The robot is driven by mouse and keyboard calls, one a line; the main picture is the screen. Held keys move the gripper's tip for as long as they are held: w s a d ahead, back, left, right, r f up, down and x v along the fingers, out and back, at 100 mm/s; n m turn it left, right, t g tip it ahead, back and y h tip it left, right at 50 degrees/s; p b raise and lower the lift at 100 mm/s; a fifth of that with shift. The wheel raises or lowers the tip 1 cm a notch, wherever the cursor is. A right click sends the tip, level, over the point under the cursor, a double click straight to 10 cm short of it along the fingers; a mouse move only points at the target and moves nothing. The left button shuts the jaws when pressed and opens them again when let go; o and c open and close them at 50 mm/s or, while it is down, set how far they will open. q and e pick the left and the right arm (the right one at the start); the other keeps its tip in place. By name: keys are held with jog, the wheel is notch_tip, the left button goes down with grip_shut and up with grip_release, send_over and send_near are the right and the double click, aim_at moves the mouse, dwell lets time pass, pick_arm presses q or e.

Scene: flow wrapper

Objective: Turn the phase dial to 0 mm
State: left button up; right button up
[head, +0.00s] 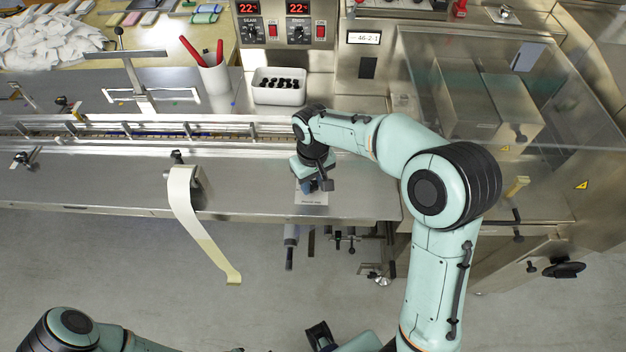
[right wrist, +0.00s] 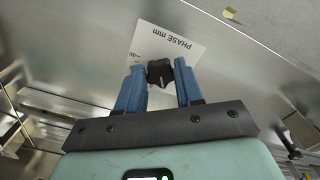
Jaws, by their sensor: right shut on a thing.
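The phase dial (right wrist: 160,73) is a black lobed knob on a steel panel, in the right wrist view. Behind it is a white plate (right wrist: 165,42) that reads "PHASE mm", upside down in this view. My right gripper (right wrist: 160,75) has one blue finger on each side of the knob and is shut on it. The fingers and knob hide most of the scale, so I cannot read the setting. In the head view my right gripper (head: 316,183) is at the machine's front panel, over the white plate (head: 311,199), and hides the dial.
A strip of pale film (head: 186,210) hangs from a roller left of my right gripper. Above are the conveyor rail (head: 230,131), a white bin of black parts (head: 279,93) and a cup (head: 215,78) with red-handled tools. A clear guard (head: 490,90) stands right. The floor in front shows bare.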

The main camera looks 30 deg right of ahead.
aim_at(312, 186)
pick_arm(q)
jog(key=shift+w+r, duration=0.1)
jog(key=shift+r, duration=0.05)
pick_arm(e)
jog(key=m, duration=0.6)
jog(key=shift+w+a, duration=0.1)
jog(key=shift+m, duration=0.3)
jog(key=o, duration=1)
jog(key=shift+o, duration=0.2)
pick_arm(q)
jog(key=shift+w+r+p, duration=0.3)
jog(key=shift+r+p, duration=0.2)
jog(key=shift+r, duration=0.05)
jog(key=shift+w+r+p, duration=0.25)
jog(key=shift+r+p, duration=0.25)
pick_arm(e)
notch_tip(312, 186, up, 14)
jog(key=shift+f, duration=0.25)
jog(key=shift+f, duration=0.1)
